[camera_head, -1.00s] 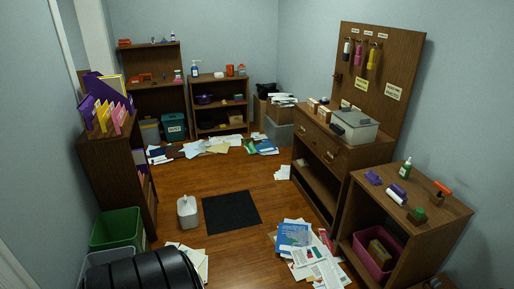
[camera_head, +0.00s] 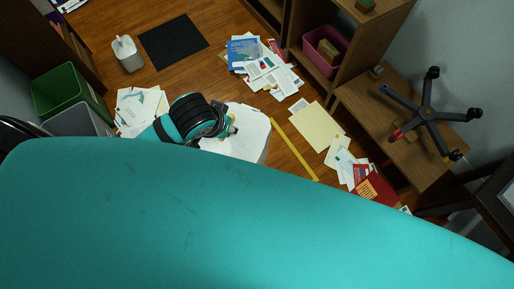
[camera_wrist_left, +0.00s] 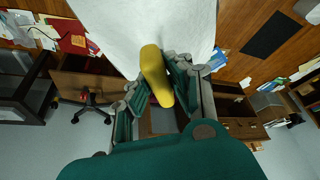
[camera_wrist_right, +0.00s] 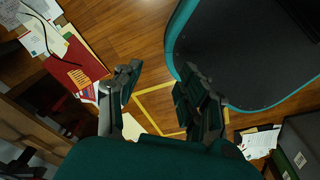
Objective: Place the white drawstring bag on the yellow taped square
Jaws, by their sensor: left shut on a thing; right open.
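The white drawstring bag (camera_head: 240,142) is in the middle of the head view, partly hidden by my left arm and teal body. It fills the top of the left wrist view (camera_wrist_left: 140,28). My left gripper (camera_head: 229,127) is shut on the bag's yellow top piece (camera_wrist_left: 155,75). One strip of the yellow taped square (camera_head: 295,150) shows on the floor right of the bag. More of the square (camera_wrist_right: 150,94) shows in the right wrist view, with bare wood inside. My right gripper (camera_wrist_right: 153,88) is open and empty above the floor; it is hidden in the head view.
Loose papers (camera_head: 265,65) and a red folder (camera_head: 374,188) lie around the square. A green bin (camera_head: 68,90), white container (camera_head: 127,55) and black mat (camera_head: 173,40) are left and beyond.

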